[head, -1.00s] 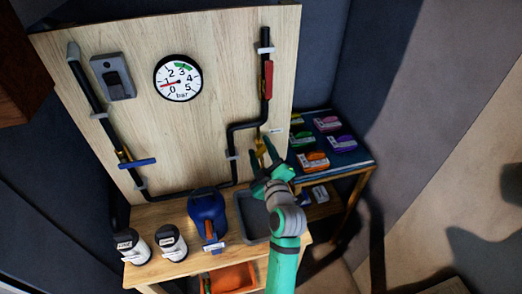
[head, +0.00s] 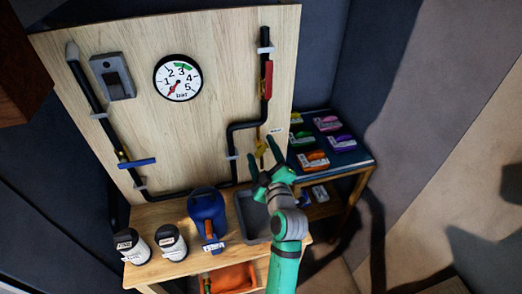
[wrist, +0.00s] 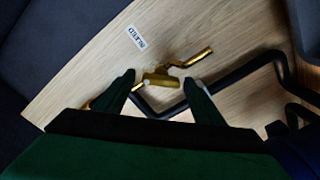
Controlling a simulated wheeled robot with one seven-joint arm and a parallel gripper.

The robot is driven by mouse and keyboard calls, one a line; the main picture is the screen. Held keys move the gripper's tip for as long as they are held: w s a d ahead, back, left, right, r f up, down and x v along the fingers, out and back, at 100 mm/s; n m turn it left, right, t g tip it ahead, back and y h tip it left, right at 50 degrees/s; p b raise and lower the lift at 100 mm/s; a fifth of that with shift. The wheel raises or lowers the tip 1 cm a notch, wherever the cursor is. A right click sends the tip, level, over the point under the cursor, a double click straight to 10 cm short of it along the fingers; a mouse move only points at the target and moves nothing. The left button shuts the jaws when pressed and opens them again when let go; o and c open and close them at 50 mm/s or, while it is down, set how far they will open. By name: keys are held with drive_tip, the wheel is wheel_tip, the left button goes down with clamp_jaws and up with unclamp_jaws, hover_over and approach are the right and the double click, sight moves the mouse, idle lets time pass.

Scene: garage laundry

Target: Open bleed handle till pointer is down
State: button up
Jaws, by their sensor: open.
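The brass bleed valve (head: 260,148) is low on the right of the wooden board, below the black pipe. In the wrist view its body (wrist: 161,80) shows between my fingers, with a brass arm (wrist: 200,58) reaching up and right. Another brass piece shows past my left finger, partly hidden. My gripper (head: 264,157) is open and empty in front of the valve; it also shows in the wrist view (wrist: 160,82). I cannot tell whether a finger touches the valve. The round gauge (head: 178,78) has its red pointer down and left, near 0.
A white label (wrist: 136,37) is beside the valve. A red handle (head: 268,78) is higher on the pipe, and a blue handle (head: 137,163) is at left. A grey tray (head: 243,220) and blue jug (head: 208,215) stand below. A side table (head: 350,158) is at right.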

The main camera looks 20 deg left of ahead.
drive_tip(key=v, duration=0.9)
drive_tip(key=shift+s+d, duration=0.2)
drive_tip(key=shift+s, duration=0.15)
